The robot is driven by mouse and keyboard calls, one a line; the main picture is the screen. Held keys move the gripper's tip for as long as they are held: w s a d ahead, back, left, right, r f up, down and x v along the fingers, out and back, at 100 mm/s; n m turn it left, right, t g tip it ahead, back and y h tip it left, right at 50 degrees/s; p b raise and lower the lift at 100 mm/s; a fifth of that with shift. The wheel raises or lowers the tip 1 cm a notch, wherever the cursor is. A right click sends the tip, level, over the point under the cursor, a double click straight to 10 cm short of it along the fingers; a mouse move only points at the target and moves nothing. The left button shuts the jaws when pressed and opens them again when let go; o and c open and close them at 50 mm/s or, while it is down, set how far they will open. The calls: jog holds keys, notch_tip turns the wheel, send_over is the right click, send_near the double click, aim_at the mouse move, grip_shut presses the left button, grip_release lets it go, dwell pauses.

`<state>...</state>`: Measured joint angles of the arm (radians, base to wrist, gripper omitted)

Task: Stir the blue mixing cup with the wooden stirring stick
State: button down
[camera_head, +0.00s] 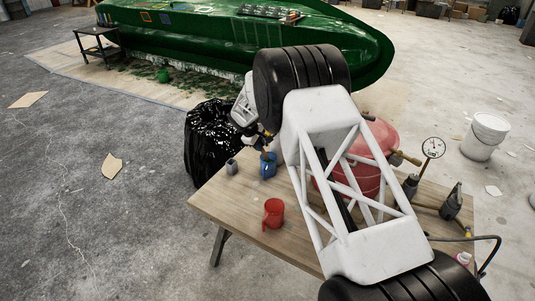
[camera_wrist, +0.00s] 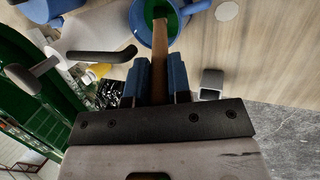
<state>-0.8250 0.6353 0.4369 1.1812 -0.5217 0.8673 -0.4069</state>
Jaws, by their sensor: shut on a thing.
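The blue mixing cup (camera_head: 268,168) stands on the wooden table (camera_head: 235,205), near its far left edge. In the wrist view the cup (camera_wrist: 178,40) shows at the top, with green contents inside. My gripper (camera_head: 262,140) is above the cup. In the wrist view my gripper (camera_wrist: 159,68) is shut on the wooden stirring stick (camera_wrist: 160,45), which passes between its two blue fingers. The stick's far end reaches over the cup's rim into the opening, against the green. How deep its tip sits cannot be told.
A small grey container (camera_head: 231,166) stands just left of the cup, and a red cup (camera_head: 273,213) stands nearer the front. A red pressure pot (camera_head: 378,145) is to the right, partly behind my arm. A black bag (camera_head: 205,130) is beyond the table's left edge.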

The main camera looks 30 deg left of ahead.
jog(key=shift+a+r, duration=0.1)
jog(key=shift+a, duration=0.15)
dwell(0.4)
jog(key=v, duration=0.9)
dwell(0.9)
jog(key=shift+r, duration=0.1)
dwell(0.7)
jog(key=shift+r, duration=2.45)
